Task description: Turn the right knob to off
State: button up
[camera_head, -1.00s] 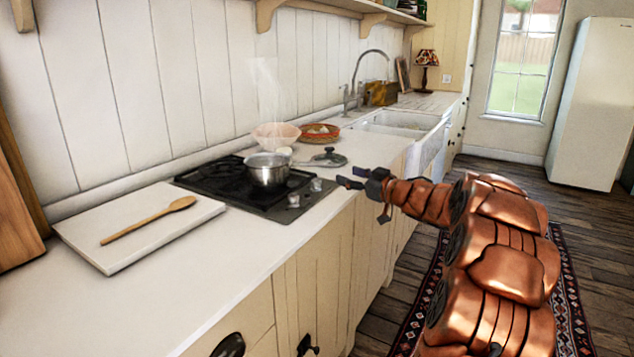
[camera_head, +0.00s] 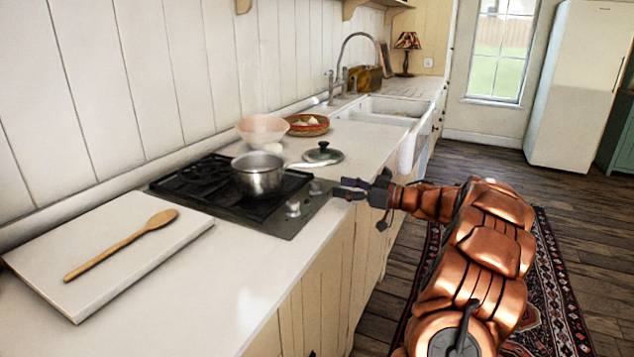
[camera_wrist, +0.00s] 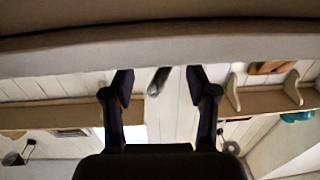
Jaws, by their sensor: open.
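The right knob (camera_head: 316,187) is a small light-grey knob at the front right corner of the black hob (camera_head: 230,213). A second knob (camera_head: 293,208) stands to its left, closer to me. My gripper (camera_head: 346,188) is open, a little right of the right knob and apart from it, at the counter's front edge. In the wrist view its two dark fingers (camera_wrist: 160,75) are spread. A small grey object (camera_wrist: 158,82) shows between them; I cannot tell what it is. The knob's exact setting is too small to read.
A steel pot (camera_head: 258,174) stands on the hob, with a lid (camera_head: 323,153) behind it. A pink bowl (camera_head: 267,130) and a red-brown dish (camera_head: 308,124) stand further back. A wooden spoon (camera_head: 125,243) lies on a white board (camera_head: 150,262) at the left. The front counter is clear.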

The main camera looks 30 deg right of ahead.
aim_at(320, 182)
jog(key=x, duration=0.7)
jog(key=shift+a, duration=0.3)
jog(key=shift+s, duration=0.1)
grip_shut()
